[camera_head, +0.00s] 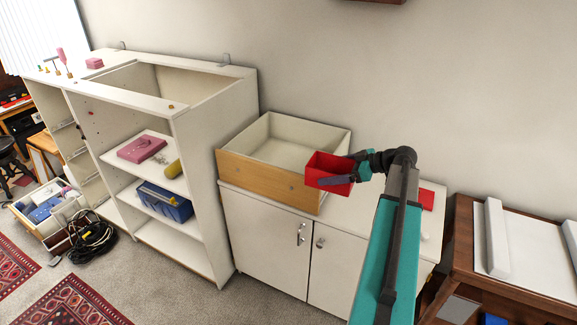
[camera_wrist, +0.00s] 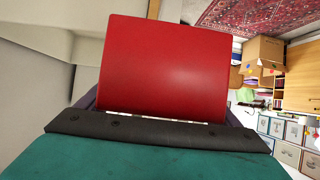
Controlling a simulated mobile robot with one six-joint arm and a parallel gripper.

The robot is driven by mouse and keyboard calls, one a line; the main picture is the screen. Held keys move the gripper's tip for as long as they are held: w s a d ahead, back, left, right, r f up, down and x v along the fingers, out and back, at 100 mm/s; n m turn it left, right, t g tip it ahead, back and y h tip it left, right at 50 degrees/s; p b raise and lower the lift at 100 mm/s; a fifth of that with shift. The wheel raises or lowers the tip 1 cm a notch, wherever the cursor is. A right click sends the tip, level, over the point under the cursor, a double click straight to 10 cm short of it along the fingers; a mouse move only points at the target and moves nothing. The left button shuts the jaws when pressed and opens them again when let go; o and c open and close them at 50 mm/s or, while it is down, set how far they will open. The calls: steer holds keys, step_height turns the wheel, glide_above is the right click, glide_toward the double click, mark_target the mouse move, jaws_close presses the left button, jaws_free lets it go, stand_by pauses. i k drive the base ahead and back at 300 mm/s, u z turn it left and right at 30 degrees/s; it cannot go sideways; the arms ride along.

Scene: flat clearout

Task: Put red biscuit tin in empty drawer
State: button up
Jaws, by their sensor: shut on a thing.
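The red biscuit tin (camera_head: 330,172) is held in my gripper (camera_head: 345,178), which is shut on it. The tin also fills the middle of the wrist view (camera_wrist: 165,70). In the head view it shows in front of the right end of the empty drawer (camera_head: 250,170), a white box with a wooden front. The drawer sits on top of a low white cabinet and its visible floor is bare. I cannot tell the exact gap between the tin and the drawer's rim.
The low cabinet (camera_head: 265,240) has a red flat thing (camera_head: 426,199) on its top at right. A tall white shelf unit (camera_head: 205,150) stands close left of the drawer. A brown wooden desk (camera_head: 515,270) stands at right. A wall is behind.

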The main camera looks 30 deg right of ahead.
mark_target(278, 162)
steer(key=i, duration=1.45)
